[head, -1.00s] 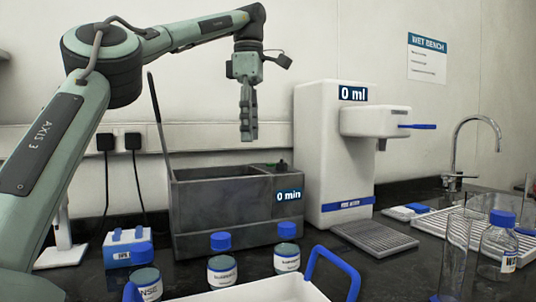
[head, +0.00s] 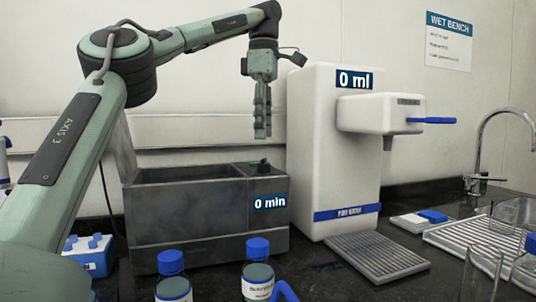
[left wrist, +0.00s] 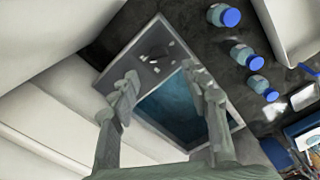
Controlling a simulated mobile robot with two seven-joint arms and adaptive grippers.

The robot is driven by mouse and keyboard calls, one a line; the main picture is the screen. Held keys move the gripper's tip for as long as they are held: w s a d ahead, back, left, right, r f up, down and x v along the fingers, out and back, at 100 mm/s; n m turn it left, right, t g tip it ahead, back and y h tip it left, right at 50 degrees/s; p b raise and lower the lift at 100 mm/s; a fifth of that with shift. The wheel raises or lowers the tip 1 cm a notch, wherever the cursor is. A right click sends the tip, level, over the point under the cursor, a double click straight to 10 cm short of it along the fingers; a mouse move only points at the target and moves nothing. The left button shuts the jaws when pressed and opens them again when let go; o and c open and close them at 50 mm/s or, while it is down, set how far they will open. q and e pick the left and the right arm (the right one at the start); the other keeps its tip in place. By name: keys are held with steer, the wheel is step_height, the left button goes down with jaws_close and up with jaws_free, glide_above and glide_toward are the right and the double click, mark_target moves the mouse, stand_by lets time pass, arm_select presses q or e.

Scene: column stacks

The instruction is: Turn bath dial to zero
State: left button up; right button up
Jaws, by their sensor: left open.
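The grey bath (head: 205,225) stands on the dark bench with a "0 min" label (head: 270,202) on its front. Its dial (head: 265,168) is a small dark knob with a green mark beside it, on the top panel at the right end. My left gripper (head: 262,134) points down above the dial, apart from it, with nothing held. In the left wrist view my open left gripper (left wrist: 160,78) has its fingers on either side of the panel, and the dial (left wrist: 154,56) shows small between them. The dial's pointer is too small to read. My right gripper is not in view.
A white water dispenser (head: 325,150) labelled "0 ml" stands close to the right of the bath. Blue-capped bottles (head: 258,275) stand in front. A blue box (head: 88,255) is at left, and a drip tray (head: 378,258) at right.

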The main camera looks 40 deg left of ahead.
mark_target(264, 165)
arm_select(q)
step_height(264, 165, down, 7)
steer(key=shift+r, duration=0.2)
stand_by(0.3)
jaws_close()
